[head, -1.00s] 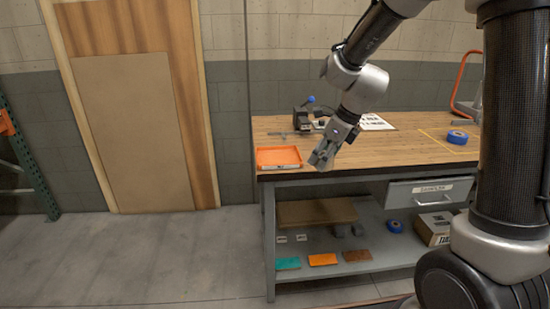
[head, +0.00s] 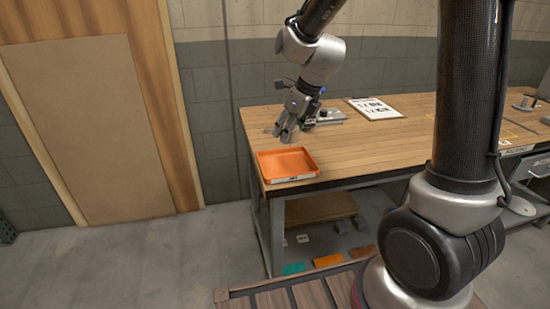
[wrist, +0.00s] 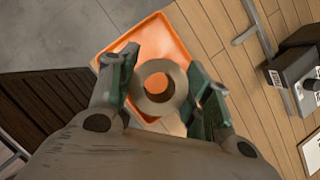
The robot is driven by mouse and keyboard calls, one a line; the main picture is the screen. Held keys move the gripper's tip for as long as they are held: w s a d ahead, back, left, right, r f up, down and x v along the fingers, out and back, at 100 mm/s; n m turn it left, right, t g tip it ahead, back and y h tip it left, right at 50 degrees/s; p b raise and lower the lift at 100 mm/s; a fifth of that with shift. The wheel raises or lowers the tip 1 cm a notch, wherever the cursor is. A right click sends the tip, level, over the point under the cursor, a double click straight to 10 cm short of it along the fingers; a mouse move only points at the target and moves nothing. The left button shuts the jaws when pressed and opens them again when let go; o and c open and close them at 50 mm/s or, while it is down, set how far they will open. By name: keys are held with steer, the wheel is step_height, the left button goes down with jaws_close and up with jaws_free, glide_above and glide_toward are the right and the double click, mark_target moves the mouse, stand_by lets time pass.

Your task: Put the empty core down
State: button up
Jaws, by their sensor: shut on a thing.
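The empty core (wrist: 160,105), a brown cardboard ring, is between the two green-grey fingers of my gripper (wrist: 163,75) in the wrist view. My gripper is shut on its sides, and its open hole faces the camera. Beyond it lies the orange tray (wrist: 165,38), which the core partly covers. In the head view my gripper (head: 287,133) points down over the left end of the bench, just behind the orange tray (head: 287,177). The core cannot be made out clearly there. The tray looks empty where it shows.
The wooden bench (head: 370,145) has a clipboard (head: 375,108) at the back. A dark device (wrist: 293,68) stands right of the tray in the wrist view. Bare bench top lies right of the tray. Coloured plates (head: 328,260) lie on the lower shelf.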

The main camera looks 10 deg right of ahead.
glide_above(282, 165)
steer(key=s+d, duration=0.1)
step_height(282, 165, down, 6)
steer(key=shift+r, duration=0.2)
steer(key=shift+f, duration=2.15)
steer(key=o, duration=0.9)
steer(key=shift+f, duration=0.1)
steer(key=shift+c, duration=0.2)
